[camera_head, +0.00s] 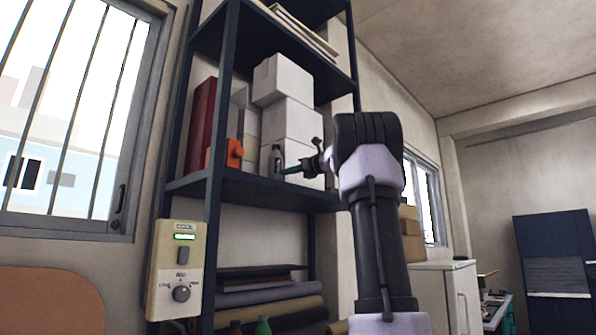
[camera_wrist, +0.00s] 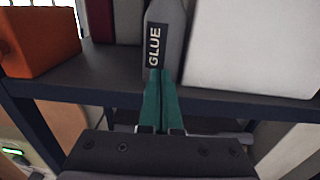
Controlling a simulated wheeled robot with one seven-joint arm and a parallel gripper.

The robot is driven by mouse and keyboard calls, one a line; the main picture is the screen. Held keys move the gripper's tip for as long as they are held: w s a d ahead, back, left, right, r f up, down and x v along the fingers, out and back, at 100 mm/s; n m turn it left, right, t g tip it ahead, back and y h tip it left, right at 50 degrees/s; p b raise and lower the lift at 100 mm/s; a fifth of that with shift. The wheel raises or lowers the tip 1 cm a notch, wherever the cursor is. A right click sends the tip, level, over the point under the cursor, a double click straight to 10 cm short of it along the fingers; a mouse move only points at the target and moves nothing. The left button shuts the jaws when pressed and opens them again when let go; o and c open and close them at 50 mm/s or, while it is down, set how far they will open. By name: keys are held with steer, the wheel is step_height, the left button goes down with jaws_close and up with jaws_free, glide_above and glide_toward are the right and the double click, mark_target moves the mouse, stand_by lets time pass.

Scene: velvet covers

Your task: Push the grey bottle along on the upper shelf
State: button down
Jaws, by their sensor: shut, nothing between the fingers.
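The grey bottle (camera_head: 276,162) stands upright on the upper shelf (camera_head: 240,184), in front of stacked white boxes. In the wrist view the grey bottle (camera_wrist: 173,45) has a dark label reading GLUE. My gripper (camera_head: 284,171) is at the shelf's front edge, its green fingers reaching in from the right in the head view. In the wrist view the fingers of my gripper (camera_wrist: 158,76) are shut together with nothing between them. Their tips are at the lower front of the bottle; I cannot tell whether they touch it.
White boxes (camera_head: 292,126) stand behind and right of the bottle. An orange object (camera_head: 234,152) and a red binder (camera_head: 201,125) stand to the left. A blue shelf post (camera_head: 219,120) rises at the left. A control box (camera_head: 175,270) is at the lower left.

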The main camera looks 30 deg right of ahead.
mark_target(273, 175)
steer(key=shift+w+a, duration=0.2)
steer(key=shift+w, duration=0.2)
steer(key=shift+w, duration=0.1)
steer(key=x, duration=0.7)
